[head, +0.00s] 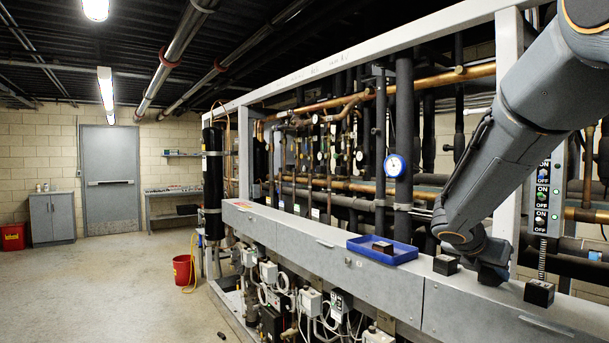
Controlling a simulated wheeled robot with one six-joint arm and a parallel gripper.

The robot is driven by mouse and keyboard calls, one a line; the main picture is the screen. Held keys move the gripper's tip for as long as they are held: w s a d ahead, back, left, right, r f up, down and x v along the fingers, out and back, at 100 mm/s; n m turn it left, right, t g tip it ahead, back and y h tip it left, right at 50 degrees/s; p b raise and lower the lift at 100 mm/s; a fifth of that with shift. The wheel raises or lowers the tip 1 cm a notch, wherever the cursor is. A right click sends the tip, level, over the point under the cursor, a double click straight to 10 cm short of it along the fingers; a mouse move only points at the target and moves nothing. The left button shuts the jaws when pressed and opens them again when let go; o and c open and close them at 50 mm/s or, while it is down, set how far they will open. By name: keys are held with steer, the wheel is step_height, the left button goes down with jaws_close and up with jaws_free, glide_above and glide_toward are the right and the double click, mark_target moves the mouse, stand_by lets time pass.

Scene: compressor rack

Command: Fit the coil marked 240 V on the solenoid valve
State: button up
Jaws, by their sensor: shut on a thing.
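My arm reaches in from the upper right of the head view, and its end with my gripper (493,268) is low over the front ledge of the rack. The jaws are turned away or covered by my own wrist; the thing held in them is hidden. Small dark block-shaped coils are in view. One coil (382,247) is in a blue tray (405,254). Another coil (445,265) is on the ledge just left of my gripper, and a third (539,292) is to its right. Their markings are too small to read. I cannot make out the solenoid valve.
The grey ledge (300,238) runs along the rack front, with pipes and a round blue-rimmed gauge (395,165) behind it. A switch panel (543,195) stands right of my arm. A red bucket (182,268) is on the floor at left, where the floor is mostly clear.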

steer(key=shift+r+p, duration=1.85)
steer(key=shift+r, duration=0.25)
steer(key=shift+r, duration=0.1)
steer(key=shift+r+p, duration=1.45)
steer(key=shift+p, duration=0.1)
